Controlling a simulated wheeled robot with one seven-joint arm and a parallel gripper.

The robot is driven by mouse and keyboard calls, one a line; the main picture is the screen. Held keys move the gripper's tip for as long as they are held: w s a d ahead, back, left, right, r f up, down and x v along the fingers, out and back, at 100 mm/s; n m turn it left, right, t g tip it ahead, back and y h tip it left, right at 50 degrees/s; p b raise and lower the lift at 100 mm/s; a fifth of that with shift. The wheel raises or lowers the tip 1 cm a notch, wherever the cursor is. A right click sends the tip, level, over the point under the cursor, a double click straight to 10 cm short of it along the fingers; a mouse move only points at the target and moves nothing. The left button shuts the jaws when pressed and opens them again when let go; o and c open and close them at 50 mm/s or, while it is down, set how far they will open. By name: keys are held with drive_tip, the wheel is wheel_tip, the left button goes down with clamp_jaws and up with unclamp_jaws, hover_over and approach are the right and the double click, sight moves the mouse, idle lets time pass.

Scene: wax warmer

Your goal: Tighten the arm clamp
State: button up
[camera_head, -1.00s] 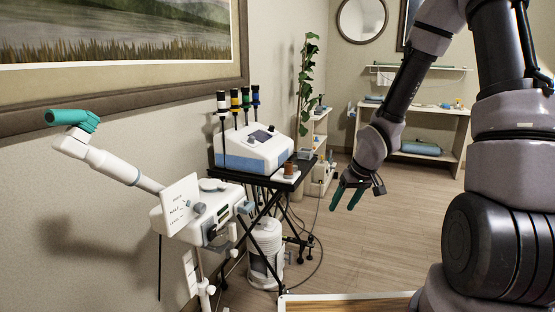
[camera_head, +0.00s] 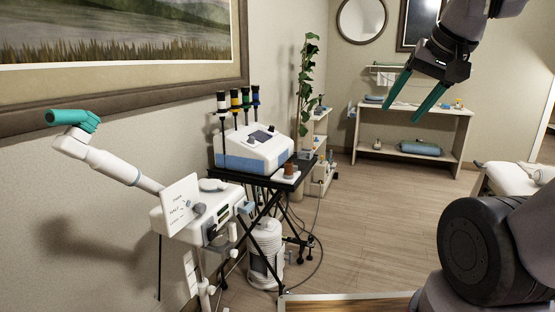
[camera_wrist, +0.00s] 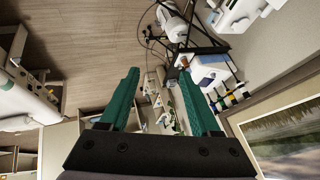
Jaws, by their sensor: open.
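A white machine (camera_head: 200,214) on a stand has a jointed white arm (camera_head: 125,168) that rises to the upper left and ends in a teal nozzle (camera_head: 72,119). A grey knob (camera_head: 198,209) sits beside a white label card (camera_head: 180,205) near the arm's base; I cannot tell whether it is the clamp. My gripper (camera_head: 407,110) is open and empty, raised at the upper right, well apart from the machine. Its teal fingers also show in the wrist view (camera_wrist: 155,95), with nothing between them.
A black folding cart (camera_head: 285,178) holds a white and blue device (camera_head: 254,150) with several coloured bottles above it. A round white canister (camera_head: 265,255) stands below. A wooden shelf (camera_head: 415,130) is against the back wall. The floor (camera_head: 370,220) at centre right is open.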

sight(203, 209)
drive_tip(key=shift+s+a+r, duration=0.1)
drive_tip(key=shift+s+r, duration=0.15)
drive_tip(key=shift+s, duration=0.15)
drive_tip(key=w+a+f+m+g+y, duration=0.25)
drive_tip(key=a+f+m+y, duration=0.2)
drive_tip(key=a+m, duration=0.45)
drive_tip(key=w+a+f+m+g+y, duration=0.2)
drive_tip(key=a+f+m+g+y, duration=0.4)
drive_tip(key=a, duration=0.5)
drive_tip(key=w+a+f+m+g+y, duration=0.2)
drive_tip(key=w+a+f+m, duration=0.1)
drive_tip(key=a+m, duration=0.7)
drive_tip(key=w+a+f+m+t+y, duration=0.1)
drive_tip(key=w+a+f+m+t, duration=0.25)
drive_tip(key=f+m, duration=0.5)
drive_tip(key=w+a+f+m+t+y, duration=0.15)
drive_tip(key=f+m+t, duration=0.35)
drive_tip(key=m, duration=0.6)
drive_tip(key=w+a+f+m+t, duration=0.2)
drive_tip(key=w+a+f+m, duration=0.15)
drive_tip(key=f+m, duration=0.55)
drive_tip(key=shift+m, duration=0.55)
drive_tip(key=shift+r+x, duration=0.15)
drive_tip(key=shift+x, duration=1.75)
drive_tip(key=shift+r+x, duration=0.2)
drive_tip(key=shift+x, duration=1.65)
drive_tip(key=shift+s+a, duration=0.1)
drive_tip(key=shift+a, duration=0.15)
